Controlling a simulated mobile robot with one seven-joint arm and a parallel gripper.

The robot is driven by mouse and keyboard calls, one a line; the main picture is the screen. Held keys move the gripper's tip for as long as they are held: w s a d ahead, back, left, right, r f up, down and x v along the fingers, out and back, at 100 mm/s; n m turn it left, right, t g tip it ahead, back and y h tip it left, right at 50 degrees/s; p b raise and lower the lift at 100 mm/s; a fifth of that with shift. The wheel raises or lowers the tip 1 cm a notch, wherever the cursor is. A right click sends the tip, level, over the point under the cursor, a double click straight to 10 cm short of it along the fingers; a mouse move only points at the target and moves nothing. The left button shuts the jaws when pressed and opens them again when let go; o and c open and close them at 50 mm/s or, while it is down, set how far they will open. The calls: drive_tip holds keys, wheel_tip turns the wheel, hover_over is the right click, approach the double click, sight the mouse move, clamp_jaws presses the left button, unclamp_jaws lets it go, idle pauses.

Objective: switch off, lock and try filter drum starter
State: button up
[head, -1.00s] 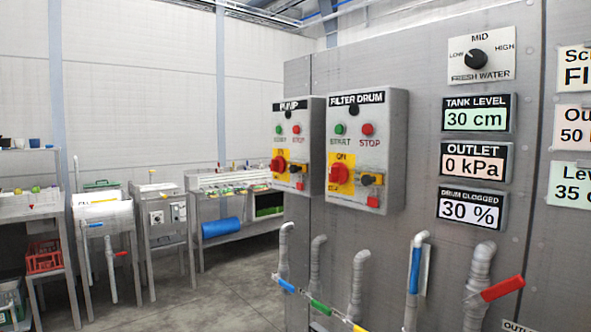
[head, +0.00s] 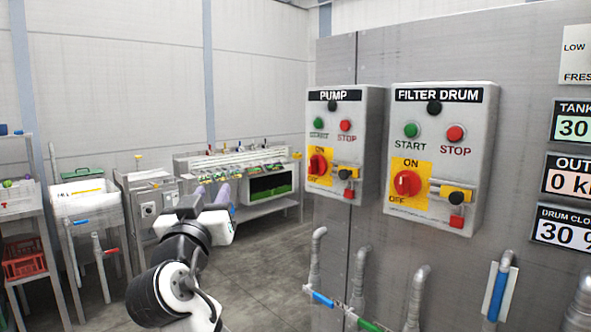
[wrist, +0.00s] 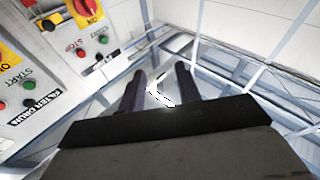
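The filter drum starter (head: 478,120) is a grey wall box with a black lamp, a green START button (head: 411,130) and a red STOP button (head: 455,133). Its red rotary handle (head: 407,183) sits on a yellow plate marked ON above and OFF at lower left. To the right of the handle is a yellow and black fitting (head: 455,194) with a red padlock-like piece (head: 457,218) hanging below. My gripper (head: 222,192) is left of both boxes, apart from them. In the wrist view its two fingers (wrist: 160,78) are spread with nothing between them. The filter drum label (wrist: 40,105) shows there inverted.
A similar pump starter (head: 343,100) is mounted just left of the filter drum box. Pipes with blue (head: 498,296) and green handles run below. Display panels (head: 567,177) are at right. Sinks and a work table (head: 240,165) stand behind my arm.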

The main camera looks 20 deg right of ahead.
drive_tip(key=s+d+m+g+h+p, duration=0.1)
drive_tip(key=s+d+m+g+h, duration=0.15)
drive_tip(key=d, duration=0.45)
drive_tip(key=s+d+m+g+h, duration=0.2)
drive_tip(key=d+m+g+h, duration=0.15)
drive_tip(key=d, duration=0.45)
drive_tip(key=m+g+h, duration=0.2)
drive_tip(key=m+g, duration=0.2)
drive_tip(key=g, duration=0.3)
approach(401, 182)
drive_tip(key=p+x, duration=0.5)
drive_tip(key=x, duration=0.2)
drive_tip(key=shift+w+d+r, duration=0.1)
drive_tip(key=shift+w+d, duration=0.05)
drive_tip(key=shift+d, duration=0.25)
drive_tip(key=shift+w+d+p, duration=0.15)
drive_tip(key=shift+d+p, duration=0.15)
drive_tip(key=shift+d, duration=0.05)
clamp_jaws()
